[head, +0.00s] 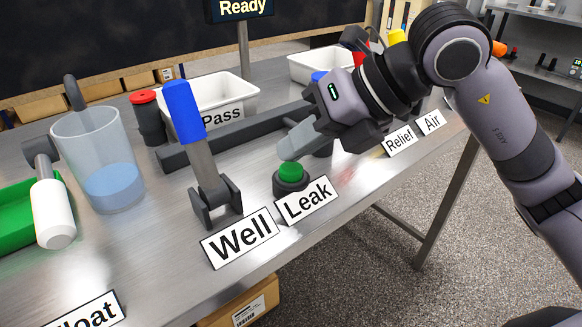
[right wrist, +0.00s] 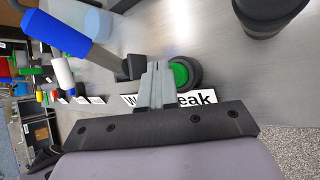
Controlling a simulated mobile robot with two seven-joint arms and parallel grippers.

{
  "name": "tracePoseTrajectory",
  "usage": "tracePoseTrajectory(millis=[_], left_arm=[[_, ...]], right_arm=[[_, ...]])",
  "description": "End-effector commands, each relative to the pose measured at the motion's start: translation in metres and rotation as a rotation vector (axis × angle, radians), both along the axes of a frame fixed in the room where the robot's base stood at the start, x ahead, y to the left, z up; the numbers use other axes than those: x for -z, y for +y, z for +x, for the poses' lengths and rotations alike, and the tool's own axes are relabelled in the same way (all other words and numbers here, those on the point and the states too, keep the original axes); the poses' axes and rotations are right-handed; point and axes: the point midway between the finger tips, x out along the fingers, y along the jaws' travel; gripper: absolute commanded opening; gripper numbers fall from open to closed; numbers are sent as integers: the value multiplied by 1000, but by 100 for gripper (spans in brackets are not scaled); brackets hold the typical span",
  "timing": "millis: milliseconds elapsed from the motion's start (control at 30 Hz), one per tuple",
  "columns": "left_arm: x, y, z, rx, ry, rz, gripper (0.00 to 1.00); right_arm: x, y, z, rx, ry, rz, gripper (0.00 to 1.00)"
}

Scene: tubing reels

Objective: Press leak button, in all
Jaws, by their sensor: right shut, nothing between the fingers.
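The leak button is a green cap (head: 291,172) on a black round base, standing on the metal table behind the white "Leak" label (head: 309,201). My right gripper (head: 290,148) is shut and empty, with its grey fingertips just above and behind the button in the head view. In the right wrist view the shut fingers (right wrist: 157,85) lie beside the green button (right wrist: 180,74) and cover part of it and of the label. I cannot tell whether the fingertips touch the cap. My left gripper is not in view.
A blue-handled lever (head: 185,112) stands left of the button behind the "Well" label (head: 240,239). A clear beaker (head: 98,150) with blue liquid is farther left. A white "Pass" tray (head: 240,97) and a dark bar lie behind. A "Ready" sign (head: 243,8) stands at the back.

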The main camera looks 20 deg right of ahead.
Motion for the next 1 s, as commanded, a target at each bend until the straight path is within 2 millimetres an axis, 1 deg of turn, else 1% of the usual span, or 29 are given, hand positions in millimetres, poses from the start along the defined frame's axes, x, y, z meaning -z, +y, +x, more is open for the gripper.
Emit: tracePoseTrajectory(millis=[333,1000], left_arm=[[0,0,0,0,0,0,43],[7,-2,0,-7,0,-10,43]], right_arm=[[0,0,0,1,-1,0,0],[8,0,0,0,0,0,0]])
